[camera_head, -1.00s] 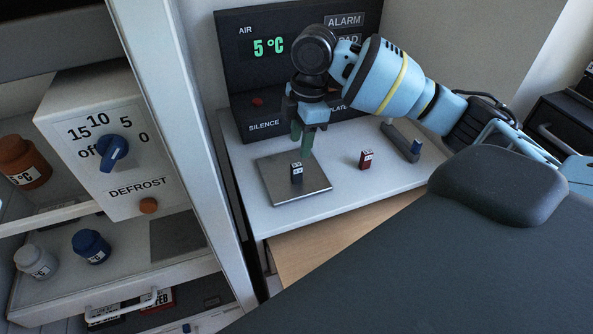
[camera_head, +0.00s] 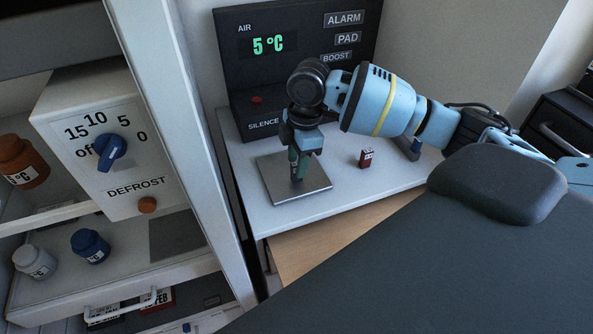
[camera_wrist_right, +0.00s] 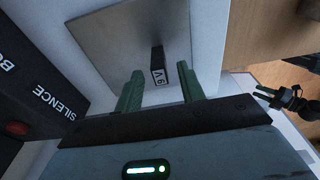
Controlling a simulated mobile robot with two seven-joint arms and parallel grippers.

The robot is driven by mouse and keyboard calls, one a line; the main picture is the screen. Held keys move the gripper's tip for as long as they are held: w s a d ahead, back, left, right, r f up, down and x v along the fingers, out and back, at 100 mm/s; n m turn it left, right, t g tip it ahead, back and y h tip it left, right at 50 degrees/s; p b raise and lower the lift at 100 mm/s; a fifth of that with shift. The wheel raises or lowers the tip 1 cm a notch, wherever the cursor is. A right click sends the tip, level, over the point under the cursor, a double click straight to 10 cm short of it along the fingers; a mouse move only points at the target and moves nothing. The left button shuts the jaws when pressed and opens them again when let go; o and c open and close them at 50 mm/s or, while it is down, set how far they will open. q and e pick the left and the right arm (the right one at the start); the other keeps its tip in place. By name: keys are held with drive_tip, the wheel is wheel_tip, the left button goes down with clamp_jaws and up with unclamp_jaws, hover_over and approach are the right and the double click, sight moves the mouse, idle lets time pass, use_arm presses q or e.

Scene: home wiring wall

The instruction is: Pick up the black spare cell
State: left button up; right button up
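The black spare cell (camera_wrist_right: 158,64) stands on the square metal plate (camera_wrist_right: 95,28), with a white "9 V" label showing in the right wrist view. In the head view the plate (camera_head: 316,183) lies on the white counter, and the cell is mostly hidden behind the fingers. My right gripper (camera_head: 297,172) points down over the plate. In the right wrist view its two green fingers (camera_wrist_right: 161,82) are open, apart on either side of the cell's near end, with gaps visible on both sides.
A red cell (camera_head: 366,158) stands on the white counter right of the plate. The black alarm panel (camera_head: 297,20) rises behind. An open cabinet with a defrost dial (camera_head: 112,150) and several jars stands at left.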

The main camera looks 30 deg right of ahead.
sight(295, 166)
clamp_jaws()
use_arm(q)
drive_tip(key=shift+a, duration=0.1)
use_arm(e)
drive_tip(key=shift+r, duration=0.15)
